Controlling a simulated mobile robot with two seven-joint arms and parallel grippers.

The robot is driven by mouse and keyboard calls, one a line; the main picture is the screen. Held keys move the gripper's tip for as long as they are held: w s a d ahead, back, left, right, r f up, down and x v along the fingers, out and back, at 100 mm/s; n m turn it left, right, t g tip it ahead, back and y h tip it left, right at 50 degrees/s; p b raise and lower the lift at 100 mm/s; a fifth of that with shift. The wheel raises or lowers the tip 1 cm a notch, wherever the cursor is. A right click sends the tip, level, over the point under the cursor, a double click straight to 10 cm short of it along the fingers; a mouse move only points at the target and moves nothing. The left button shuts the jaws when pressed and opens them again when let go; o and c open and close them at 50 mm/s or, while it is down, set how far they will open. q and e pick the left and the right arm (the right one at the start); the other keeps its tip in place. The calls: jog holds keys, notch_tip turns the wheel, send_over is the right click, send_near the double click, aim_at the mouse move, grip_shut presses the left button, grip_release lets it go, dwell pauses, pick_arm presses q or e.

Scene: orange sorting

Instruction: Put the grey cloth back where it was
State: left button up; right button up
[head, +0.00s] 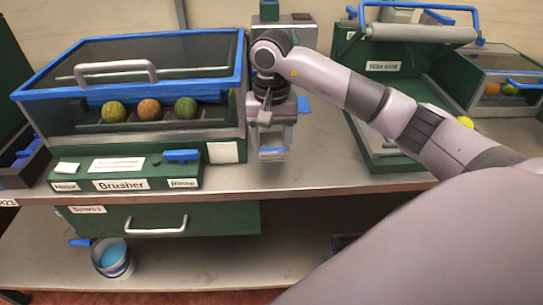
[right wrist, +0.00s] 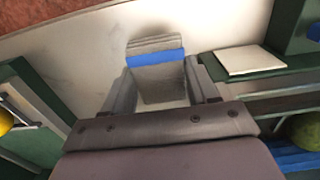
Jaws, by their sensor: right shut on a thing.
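The grey cloth (head: 272,157) is a small folded bundle with a blue band. My right gripper (head: 272,142) points down and is shut on it, at the front of the counter, just right of the Brusher machine. In the right wrist view the cloth (right wrist: 160,82) sits between the two fingers of the right gripper (right wrist: 158,92), its blue band across the middle. Whether its underside touches the counter cannot be told. My left gripper is not in view.
The Brusher machine (head: 126,185) holds three fruits under a blue-framed lid (head: 130,60). A green machine with a grey roller (head: 420,33) stands right, partly behind my arm. The counter (head: 325,170) is bare right of the cloth. Below are a drawer (head: 155,222) and a bucket (head: 112,262).

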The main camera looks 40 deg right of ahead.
aim_at(271, 167)
notch_tip(271, 167, down, 5)
jog(key=shift+r, duration=0.15)
jog(key=shift+f, duration=0.2)
jog(key=o, duration=0.7)
jog(key=shift+o, duration=0.2)
jog(key=shift+r, duration=0.2)
notch_tip(271, 167, up, 12)
jog(key=shift+f, duration=0.1)
jog(key=shift+s, duration=0.1)
dwell(0.3)
